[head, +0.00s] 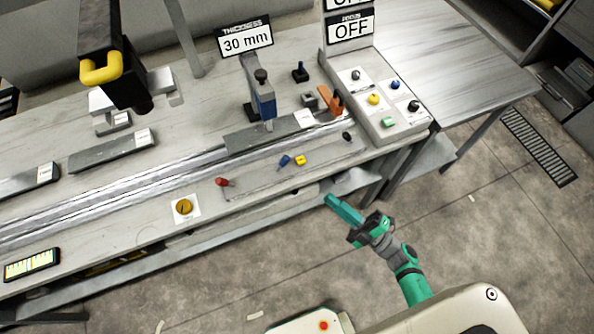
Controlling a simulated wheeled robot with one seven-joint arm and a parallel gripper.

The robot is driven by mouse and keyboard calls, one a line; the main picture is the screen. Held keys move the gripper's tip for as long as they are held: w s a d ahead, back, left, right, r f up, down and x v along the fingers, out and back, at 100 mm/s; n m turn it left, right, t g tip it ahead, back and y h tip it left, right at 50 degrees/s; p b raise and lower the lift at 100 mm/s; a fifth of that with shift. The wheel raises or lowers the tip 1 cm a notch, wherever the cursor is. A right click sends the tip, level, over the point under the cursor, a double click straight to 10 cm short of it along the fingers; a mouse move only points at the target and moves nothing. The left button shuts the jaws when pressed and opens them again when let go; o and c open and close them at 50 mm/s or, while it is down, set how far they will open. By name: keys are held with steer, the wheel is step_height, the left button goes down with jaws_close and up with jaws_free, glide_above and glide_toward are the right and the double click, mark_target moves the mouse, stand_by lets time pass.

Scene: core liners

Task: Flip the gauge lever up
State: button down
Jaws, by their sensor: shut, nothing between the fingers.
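A blue thickness gauge (263,101) with a black knob on top stands over the rail on the bench, beside the display sign (245,40) reading "30 mm". I cannot tell which part is the gauge lever. A small black-knobbed lever (300,72) stands behind and right of the gauge, and an orange lever (330,100) lies tilted to its right. My green gripper (330,200) is shut and empty, in front of the bench's front edge. It is apart from the gauge and the levers.
A front panel on the bench carries a red-knobbed lever (223,182), a blue one (285,160), a yellow knob (300,160) and a black knob (347,136). A control box (405,125) with several knobs stands at right, under an "OFF" sign (351,27). Floor before the bench is open.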

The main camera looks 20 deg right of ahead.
steer(key=shift+w, duration=0.1)
glide_toward(282, 163)
steer(key=x, duration=0.5)
steer(key=shift+w+d, duration=0.35)
steer(key=shift+w, duration=0.05)
